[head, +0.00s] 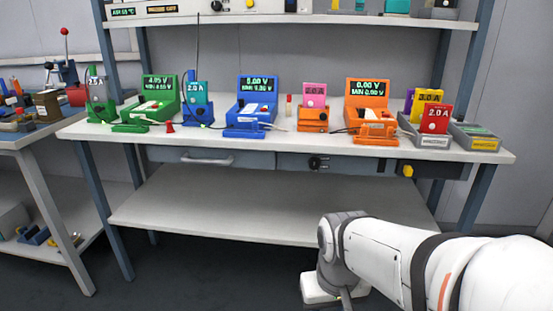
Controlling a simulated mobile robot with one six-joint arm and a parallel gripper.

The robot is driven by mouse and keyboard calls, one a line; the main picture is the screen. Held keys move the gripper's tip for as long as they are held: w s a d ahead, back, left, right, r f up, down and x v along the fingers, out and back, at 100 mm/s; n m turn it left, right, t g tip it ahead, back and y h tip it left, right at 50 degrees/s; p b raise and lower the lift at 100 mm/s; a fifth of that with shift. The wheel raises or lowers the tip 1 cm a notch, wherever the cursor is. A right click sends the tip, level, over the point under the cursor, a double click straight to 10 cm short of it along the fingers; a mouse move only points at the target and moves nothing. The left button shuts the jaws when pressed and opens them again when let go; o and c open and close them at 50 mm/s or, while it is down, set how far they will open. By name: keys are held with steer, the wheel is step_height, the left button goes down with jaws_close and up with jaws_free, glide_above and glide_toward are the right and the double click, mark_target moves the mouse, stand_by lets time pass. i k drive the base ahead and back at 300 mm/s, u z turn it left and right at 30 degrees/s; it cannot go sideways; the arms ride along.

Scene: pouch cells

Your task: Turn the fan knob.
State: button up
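No label that I can read marks the fan knob. A black knob (318,163) sits on the front panel under the bench top, right of centre. A yellow knob (408,170) is on a dark box under the bench top's right end. On the upper shelf's unit are a black knob (216,5) and a yellow knob (250,4). My arm comes in from the lower right, and its end (335,290) is at the bottom edge, low in front of the bench and apart from all knobs. The fingertips are not clear, so I cannot tell open from shut.
The bench top (285,143) holds several coloured testers and holders with pouch cells, including an orange tester (368,92) and a red cell (438,118). A drawer handle (207,159) is on the bench front. The lower shelf (230,208) is bare. A second table (35,135) stands left.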

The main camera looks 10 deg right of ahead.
mark_target(313, 162)
steer(key=z, duration=2.15)
steer(key=k, duration=1.6)
steer(key=u, duration=1.5)
steer(key=i, duration=1)
steer(key=u, duration=0.05)
